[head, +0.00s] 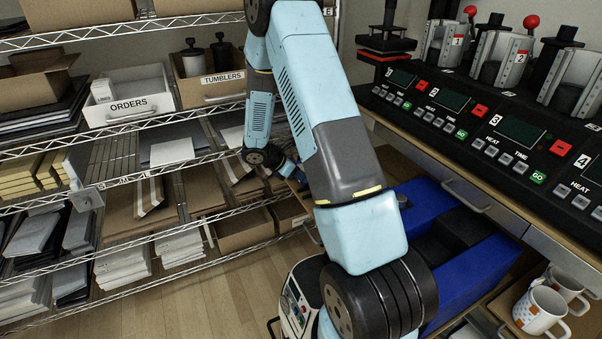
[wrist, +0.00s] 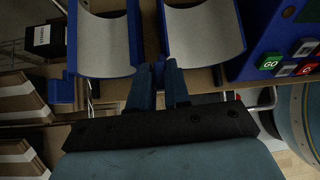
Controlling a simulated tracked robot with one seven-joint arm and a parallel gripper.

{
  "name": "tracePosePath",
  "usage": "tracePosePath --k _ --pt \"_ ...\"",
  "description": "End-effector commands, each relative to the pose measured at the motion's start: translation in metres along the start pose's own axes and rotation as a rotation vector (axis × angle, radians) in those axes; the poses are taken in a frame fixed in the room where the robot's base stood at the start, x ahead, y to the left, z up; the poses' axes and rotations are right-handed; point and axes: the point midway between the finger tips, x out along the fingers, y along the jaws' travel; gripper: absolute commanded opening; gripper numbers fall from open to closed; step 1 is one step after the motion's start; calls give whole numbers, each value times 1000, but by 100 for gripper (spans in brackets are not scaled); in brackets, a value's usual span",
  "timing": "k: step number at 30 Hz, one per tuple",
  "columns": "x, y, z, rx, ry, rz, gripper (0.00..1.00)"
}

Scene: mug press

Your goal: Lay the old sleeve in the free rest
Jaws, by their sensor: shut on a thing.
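Two curved pieces with pale grey inner faces and blue edges lie side by side ahead of my gripper (wrist: 159,72) in the wrist view, a left one (wrist: 106,45) and a right one (wrist: 204,38). My gripper's two blue fingers are a little apart at the narrow gap between these pieces, shut on the old sleeve. Its grip point is dark and small, and I cannot tell which curved piece is the sleeve and which is a rest. In the head view my gripper end is small, low by the shelf, and partly hidden by my arm.
A blue panel (wrist: 250,62) with green and red buttons stands close on the right in the wrist view. A wire shelf (head: 130,127) of boxes fills the left. A bench with presses (head: 490,150) stands at right, with mugs (head: 540,309) below. Wooden floor (head: 215,300) is clear.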

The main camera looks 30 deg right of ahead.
Motion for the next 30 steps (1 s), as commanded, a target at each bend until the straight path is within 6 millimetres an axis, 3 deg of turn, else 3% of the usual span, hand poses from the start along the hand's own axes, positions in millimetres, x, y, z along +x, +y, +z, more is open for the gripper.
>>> tracePosePath --k 20,21,30 --pt "9 1 -8 0 0 0 0" --pt "9 1 -8 0 0 0 18" --pt "9 1 -9 0 0 0 47"
